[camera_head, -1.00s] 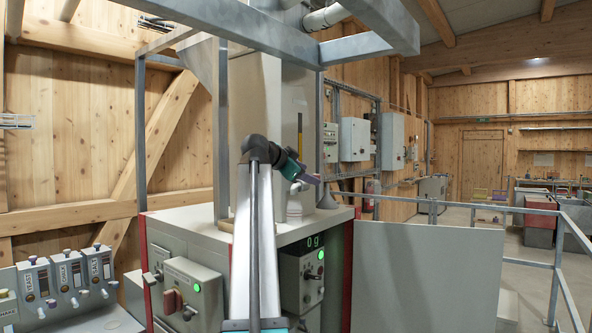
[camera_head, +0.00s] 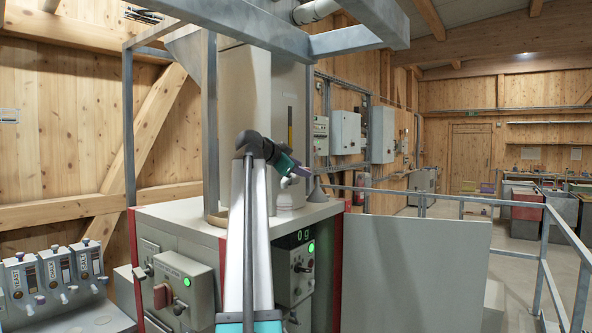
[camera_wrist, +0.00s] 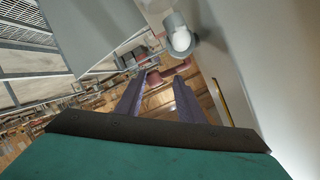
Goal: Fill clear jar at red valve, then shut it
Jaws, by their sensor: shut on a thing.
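My gripper (camera_head: 294,170) is held out over the right end of the grey machine's top in the head view. In the wrist view its two purple fingers (camera_wrist: 157,84) stand a little apart. The clear jar seems to be between them, but its outline cannot be made out, nor whether anything is in it. A red handle (camera_head: 161,295) sits on a grey box at the machine's front left. I cannot tell whether it is the red valve.
The grey machine (camera_head: 185,212) has a display reading 0 g (camera_head: 298,236) and green lights. A grey funnel-like piece (camera_head: 318,190) stands just right of my gripper. Labelled dispensers (camera_head: 55,270) are at left. A grey panel (camera_head: 415,275) and railing (camera_head: 545,270) border the right.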

